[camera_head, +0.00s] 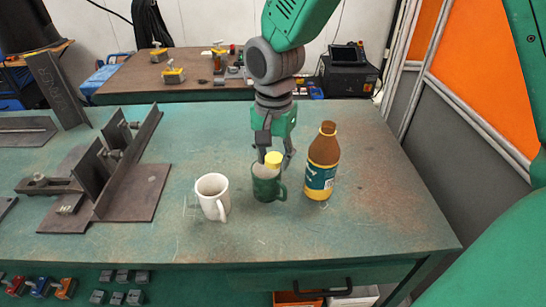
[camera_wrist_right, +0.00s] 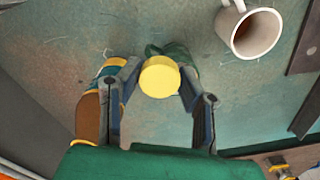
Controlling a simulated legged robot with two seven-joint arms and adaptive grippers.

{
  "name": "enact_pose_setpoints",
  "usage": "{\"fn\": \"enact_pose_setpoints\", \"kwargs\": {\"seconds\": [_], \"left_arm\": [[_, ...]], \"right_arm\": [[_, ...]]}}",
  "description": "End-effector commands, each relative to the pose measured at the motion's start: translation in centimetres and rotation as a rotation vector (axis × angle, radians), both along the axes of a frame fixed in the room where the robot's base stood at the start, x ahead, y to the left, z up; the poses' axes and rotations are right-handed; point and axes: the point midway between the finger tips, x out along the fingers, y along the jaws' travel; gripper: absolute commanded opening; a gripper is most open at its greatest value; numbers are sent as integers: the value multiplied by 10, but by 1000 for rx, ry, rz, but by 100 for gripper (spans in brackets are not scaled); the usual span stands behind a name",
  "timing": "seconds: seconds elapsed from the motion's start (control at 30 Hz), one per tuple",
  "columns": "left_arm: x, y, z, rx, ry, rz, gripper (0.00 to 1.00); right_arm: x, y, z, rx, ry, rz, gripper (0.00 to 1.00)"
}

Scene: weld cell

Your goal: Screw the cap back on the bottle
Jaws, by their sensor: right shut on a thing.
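My right gripper (camera_head: 275,152) points down and is shut on a yellow cap (camera_head: 273,160), which also shows between the fingers in the right wrist view (camera_wrist_right: 159,77). In the head view the cap is at the rim of the green mug (camera_head: 266,186); I cannot tell whether they touch. The brown bottle (camera_head: 322,160) with a teal and yellow label stands upright to the right of the gripper, brown up to the top of its neck. Part of the bottle (camera_wrist_right: 88,117) shows at the left in the wrist view. My left gripper is not in view.
A white mug (camera_head: 212,195) with dark liquid stands left of the green mug. Steel plates and a fixture (camera_head: 130,190) fill the left of the green table (camera_head: 390,210). The table right of the bottle is clear. A second bench (camera_head: 130,85) stands behind.

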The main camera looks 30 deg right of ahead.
Motion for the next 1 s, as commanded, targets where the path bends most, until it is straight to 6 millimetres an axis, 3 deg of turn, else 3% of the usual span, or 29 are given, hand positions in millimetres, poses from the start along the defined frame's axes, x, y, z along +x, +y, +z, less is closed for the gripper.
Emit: {"fn": "enact_pose_setpoints", "kwargs": {"seconds": [0.17, 0.4, 0.53, 0.87, 0.93, 1.0], "left_arm": [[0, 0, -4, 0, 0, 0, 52], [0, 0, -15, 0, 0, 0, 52], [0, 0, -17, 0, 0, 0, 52], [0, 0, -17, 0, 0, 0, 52], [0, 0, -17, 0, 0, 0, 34], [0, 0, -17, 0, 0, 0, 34]], "right_arm": [[-8, 6, -19, -7, 5, 150, 23], [-35, 28, -76, -10, 8, 713, 23], [-47, 37, -94, -2, 4, 928, 23], [-50, 40, -99, 2, -1, 1019, 23], [-50, 40, -99, 1, 0, 1018, 23], [-50, 40, -99, 1, 0, 1017, 23]]}}
